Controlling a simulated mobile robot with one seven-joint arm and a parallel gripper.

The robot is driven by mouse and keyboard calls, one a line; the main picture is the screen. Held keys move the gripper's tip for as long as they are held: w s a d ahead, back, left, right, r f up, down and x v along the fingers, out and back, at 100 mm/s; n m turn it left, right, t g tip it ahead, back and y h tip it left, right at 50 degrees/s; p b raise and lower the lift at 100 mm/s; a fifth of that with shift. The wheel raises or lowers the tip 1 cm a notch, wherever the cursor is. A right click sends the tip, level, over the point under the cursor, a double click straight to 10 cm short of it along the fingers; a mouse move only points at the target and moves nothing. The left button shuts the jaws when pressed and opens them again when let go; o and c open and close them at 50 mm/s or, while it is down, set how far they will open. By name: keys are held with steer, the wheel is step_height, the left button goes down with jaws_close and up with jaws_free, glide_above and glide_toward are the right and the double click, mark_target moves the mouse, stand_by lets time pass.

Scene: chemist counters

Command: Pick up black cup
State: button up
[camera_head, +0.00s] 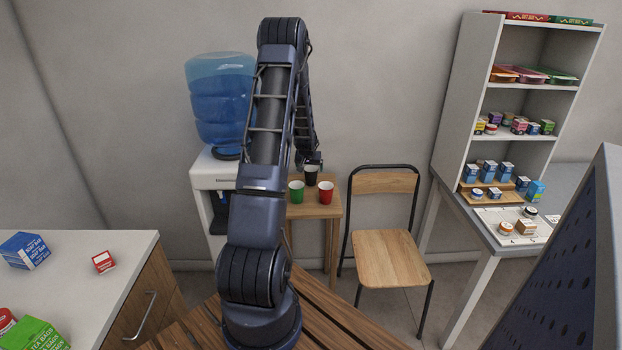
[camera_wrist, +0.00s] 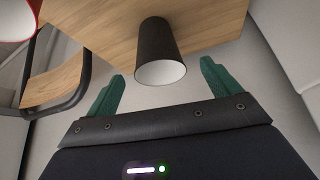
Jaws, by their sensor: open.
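The black cup (camera_wrist: 157,46) stands on the small wooden table, its white inside facing the wrist camera. In the head view the black cup (camera_head: 311,178) is at the back of the table, partly hidden by my gripper (camera_head: 312,163) just above it. In the wrist view my gripper (camera_wrist: 160,82) is open, with one green finger on either side of the cup's rim end. The fingers look apart from the cup, and nothing is held.
A green cup (camera_head: 296,192) and a red cup (camera_head: 326,193) stand in front of the black cup on the wooden table (camera_head: 318,211). A water dispenser (camera_head: 214,172) is at left, a chair (camera_head: 387,257) at right. The wall is close behind.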

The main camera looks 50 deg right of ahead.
steer(key=shift+d+x, duration=0.15)
steer(key=shift+x, duration=1.45)
steer(key=shift+d+x, duration=0.15)
steer(key=shift+x, duration=1.45)
steer(key=shift+r, duration=0.15)
steer(key=c, duration=1)
